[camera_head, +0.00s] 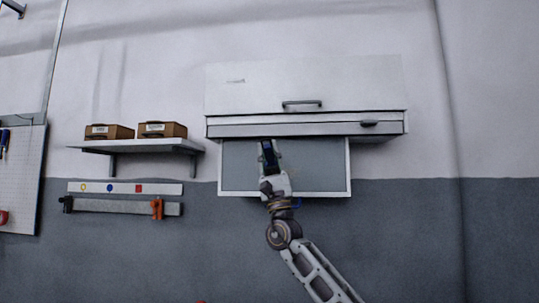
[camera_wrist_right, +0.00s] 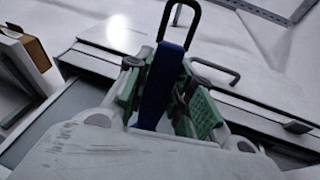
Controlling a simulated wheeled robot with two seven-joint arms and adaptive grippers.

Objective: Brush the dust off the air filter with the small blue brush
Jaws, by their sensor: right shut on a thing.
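The air filter (camera_head: 318,168) appears to be the grey panel in a white frame under the wall cabinet; dust on it cannot be made out. My right gripper (camera_head: 267,148) is in front of the panel's left half, pointing up. In the right wrist view its green-padded fingers (camera_wrist_right: 162,70) are shut on the small blue brush (camera_wrist_right: 158,92), whose dark loop sticks up beyond them. The brush's bristles are not visible. Whether the brush touches the panel cannot be told. My left gripper is in neither view.
The white cabinet (camera_head: 350,85) with dark handles juts out above the panel. A shelf (camera_head: 110,146) with two cardboard boxes (camera_head: 162,129) is on the left. Below it are a strip with coloured marks (camera_head: 150,188) and a rail (camera_head: 110,206) holding an orange item (camera_head: 157,208). A pegboard (camera_head: 25,175) stands far left.

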